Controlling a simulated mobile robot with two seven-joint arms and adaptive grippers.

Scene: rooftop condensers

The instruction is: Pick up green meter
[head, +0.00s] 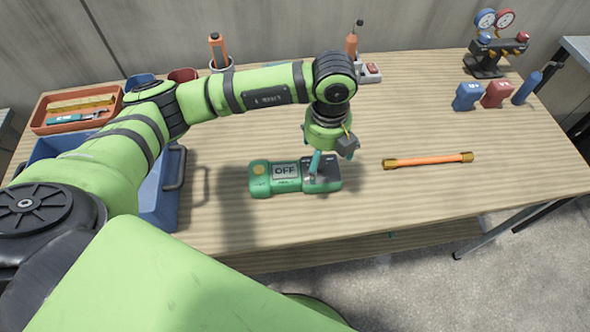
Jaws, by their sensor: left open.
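The green meter (286,171) lies flat on the wooden table, with a screen reading OFF and a yellow round button at its left end. My left gripper (319,163) is above the dark right end of the meter, pointing down. It is open, and its fingers reach down at that end; I cannot tell whether they touch it. The gripper hides part of the meter's right end. My right gripper is not in view.
An orange rod (428,160) with brass ends lies right of the meter. A blue crate (158,209) stands at the left, partly behind my arm. An orange tray (58,128) of tools, blue and red bottles and a gauge set (487,57) stand farther back. The front middle of the table is clear.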

